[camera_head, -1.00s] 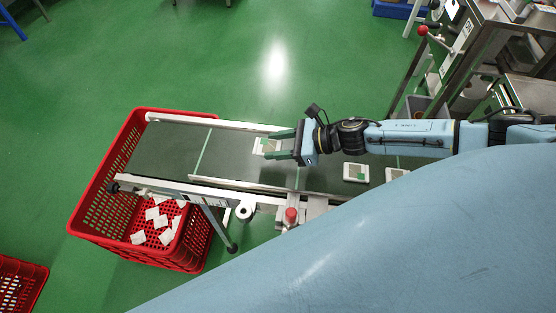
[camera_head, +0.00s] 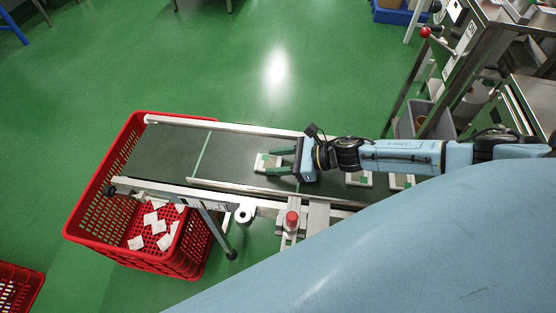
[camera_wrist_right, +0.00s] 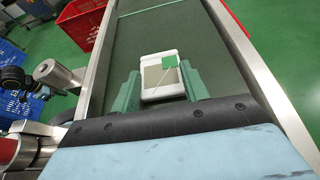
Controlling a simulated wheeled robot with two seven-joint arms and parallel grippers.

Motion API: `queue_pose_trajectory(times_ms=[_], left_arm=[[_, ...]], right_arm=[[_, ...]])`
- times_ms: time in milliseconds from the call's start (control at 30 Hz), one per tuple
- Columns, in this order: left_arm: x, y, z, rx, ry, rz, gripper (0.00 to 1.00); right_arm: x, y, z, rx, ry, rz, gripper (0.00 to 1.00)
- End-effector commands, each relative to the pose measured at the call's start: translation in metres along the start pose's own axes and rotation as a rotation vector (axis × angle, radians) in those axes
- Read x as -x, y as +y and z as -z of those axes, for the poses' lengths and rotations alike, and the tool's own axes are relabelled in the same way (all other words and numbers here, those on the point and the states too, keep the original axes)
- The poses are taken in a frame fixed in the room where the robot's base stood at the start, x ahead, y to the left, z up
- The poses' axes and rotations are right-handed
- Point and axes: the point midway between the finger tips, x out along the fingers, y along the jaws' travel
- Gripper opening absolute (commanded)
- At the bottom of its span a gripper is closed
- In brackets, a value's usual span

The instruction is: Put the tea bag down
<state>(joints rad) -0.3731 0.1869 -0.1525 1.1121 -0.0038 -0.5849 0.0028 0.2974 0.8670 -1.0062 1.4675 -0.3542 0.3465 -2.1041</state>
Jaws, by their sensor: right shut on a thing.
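The tea bag (camera_head: 264,162) is a small white packet with a grey-green patch and a green tag. It is between the green fingers of my right gripper (camera_head: 276,163), over the dark conveyor belt (camera_head: 232,158). In the right wrist view the tea bag (camera_wrist_right: 161,76) sits between the two fingertips of the right gripper (camera_wrist_right: 160,88), which is shut on it. I cannot tell whether the tea bag touches the belt. My left gripper is not in view.
A red crate (camera_head: 88,204) stands at the belt's left end with several white packets inside. More tea bags (camera_head: 358,178) lie on the belt right of my gripper. Metal rails (camera_head: 265,130) edge the belt. A red button (camera_head: 291,218) stands at the near side.

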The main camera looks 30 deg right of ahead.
Motion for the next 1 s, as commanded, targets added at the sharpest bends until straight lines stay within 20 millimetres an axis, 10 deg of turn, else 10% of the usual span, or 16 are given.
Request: queue_pose_trajectory(times_ms=[167,200,367,800,1000], left_arm=[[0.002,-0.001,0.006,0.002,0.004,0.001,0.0],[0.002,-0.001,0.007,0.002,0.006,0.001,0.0],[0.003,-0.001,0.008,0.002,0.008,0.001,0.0],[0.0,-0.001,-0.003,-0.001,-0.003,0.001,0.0],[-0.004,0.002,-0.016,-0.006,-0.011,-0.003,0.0]], right_arm=[[-0.001,0.0,0.003,-0.001,0.0,0.0,0.24],[-0.001,0.0,0.003,-0.001,0.0,0.0,0.46],[-0.001,0.0,0.002,0.0,0.0,0.0,0.66],[0.002,0.0,-0.002,0.0,0.001,0.001,0.66],[0.042,0.0,0.0,-0.001,0.004,0.001,0.66]])
